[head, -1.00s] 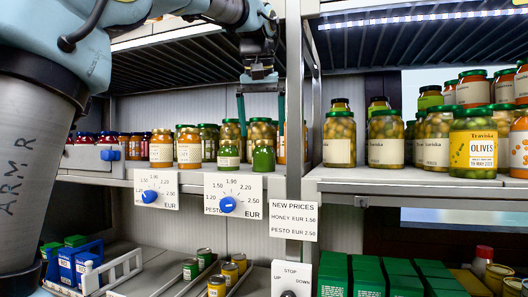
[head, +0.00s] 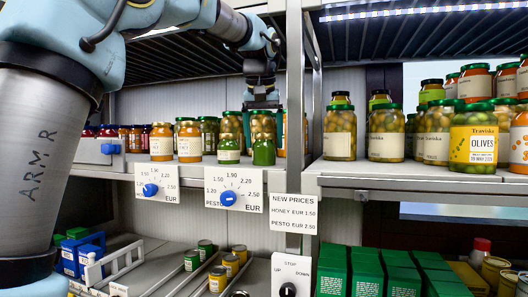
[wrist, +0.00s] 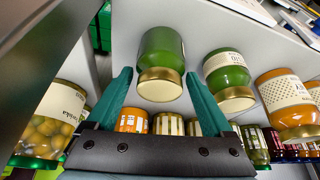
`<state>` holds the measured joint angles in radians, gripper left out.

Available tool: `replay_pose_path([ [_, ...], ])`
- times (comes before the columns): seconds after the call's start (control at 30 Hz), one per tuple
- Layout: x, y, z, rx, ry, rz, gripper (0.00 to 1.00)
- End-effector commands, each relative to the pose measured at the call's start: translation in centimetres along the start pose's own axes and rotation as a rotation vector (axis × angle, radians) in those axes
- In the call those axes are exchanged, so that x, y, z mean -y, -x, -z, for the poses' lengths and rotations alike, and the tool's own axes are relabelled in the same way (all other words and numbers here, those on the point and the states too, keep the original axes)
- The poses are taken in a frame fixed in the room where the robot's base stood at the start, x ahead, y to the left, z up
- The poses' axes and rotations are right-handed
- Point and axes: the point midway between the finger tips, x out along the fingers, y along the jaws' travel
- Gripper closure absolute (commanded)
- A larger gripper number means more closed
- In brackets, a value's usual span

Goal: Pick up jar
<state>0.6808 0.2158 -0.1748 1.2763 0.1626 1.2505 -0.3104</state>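A small plain green jar (head: 264,154) stands near the front of the middle shelf, above the price dial. It also shows in the wrist view (wrist: 162,50), upside down with its gold lid toward me. My gripper (head: 263,125) is open and empty above and around the jar's top in the head view. In the wrist view my two green fingers (wrist: 160,100) are spread to either side of the jar, with clear space around it. A second green jar with a pale label (head: 228,153) stands just left of it.
Orange-filled jars (head: 189,142) and olive jars (head: 340,134) crowd the shelves on both sides. More jars stand behind the green ones. A shelf post (head: 295,120) rises close on the right. Price signs with blue knobs (head: 228,198) hang along the shelf edge.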

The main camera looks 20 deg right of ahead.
Motion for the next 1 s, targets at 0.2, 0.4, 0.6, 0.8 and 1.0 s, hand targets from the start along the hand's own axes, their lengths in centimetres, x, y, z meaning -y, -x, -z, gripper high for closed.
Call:
replay_pose_path([
  [0.2,0.0,0.04,0.0,0.0,0.0,0.0,0.41],
  [0.4,0.0,0.05,0.0,0.0,0.0,0.0,0.63],
  [0.6,-0.01,0.05,0.0,0.0,0.0,0.0,0.85],
  [0.8,-0.01,0.06,0.0,0.0,0.0,0.0,1.0],
  [1.0,-0.01,0.14,0.05,-0.002,0.0,-0.001,1.0],
])
